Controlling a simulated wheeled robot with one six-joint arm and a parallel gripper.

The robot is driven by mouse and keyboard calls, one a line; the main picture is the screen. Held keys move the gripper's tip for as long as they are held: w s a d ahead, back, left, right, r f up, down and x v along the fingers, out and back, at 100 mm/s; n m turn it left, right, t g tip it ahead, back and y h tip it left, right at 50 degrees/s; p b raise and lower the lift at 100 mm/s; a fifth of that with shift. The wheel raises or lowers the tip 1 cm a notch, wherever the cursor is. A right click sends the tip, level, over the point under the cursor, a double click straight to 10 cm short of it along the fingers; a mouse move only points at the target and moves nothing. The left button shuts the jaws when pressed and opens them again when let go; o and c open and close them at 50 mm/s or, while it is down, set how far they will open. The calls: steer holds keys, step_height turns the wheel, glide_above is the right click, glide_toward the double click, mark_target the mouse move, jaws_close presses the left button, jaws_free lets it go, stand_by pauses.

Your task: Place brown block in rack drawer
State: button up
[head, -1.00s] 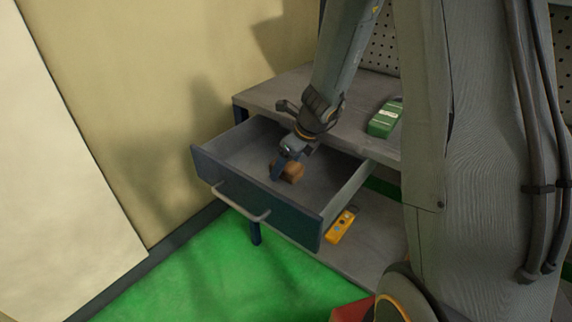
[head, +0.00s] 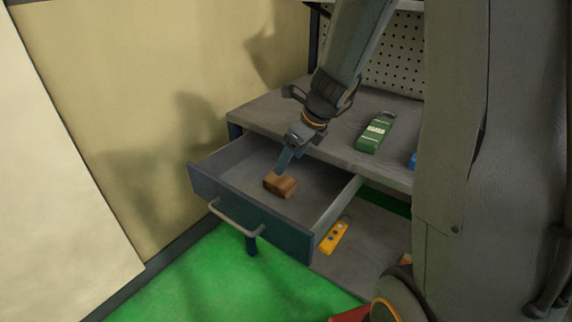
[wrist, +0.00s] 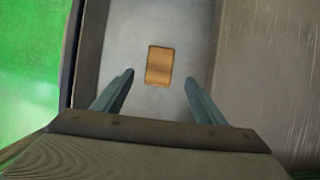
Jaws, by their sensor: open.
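The brown block (head: 280,185) lies on the floor of the open rack drawer (head: 240,232), and it also shows in the wrist view (wrist: 159,66). My gripper (head: 281,168) is just above and behind the block in the head view. In the wrist view my gripper (wrist: 159,82) has its two fingers spread wide apart, with the block between and beyond their tips and clear of both. The drawer is pulled out, with its handle (head: 236,218) at the front.
The rack top (head: 262,112) is above the drawer and carries a green device (head: 375,133). A yellow device (head: 334,238) lies on the lower shelf. A beige wall (head: 130,120) stands left of the rack; green floor (head: 215,280) is open in front.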

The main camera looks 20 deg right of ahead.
steer(key=s+a+r+n+g+h, duration=0.1)
steer(key=s+n+g+h, duration=0.1)
steer(key=s+n, duration=1.9)
steer(key=n+g, duration=0.1)
steer(key=n, duration=0.6)
steer(key=shift+a+r+g+h, duration=0.25)
steer(key=shift+r+g+h, duration=0.15)
steer(key=shift+a+r, duration=0.1)
steer(key=shift+a+n+p, duration=0.15)
steer(key=shift+n+p, duration=0.15)
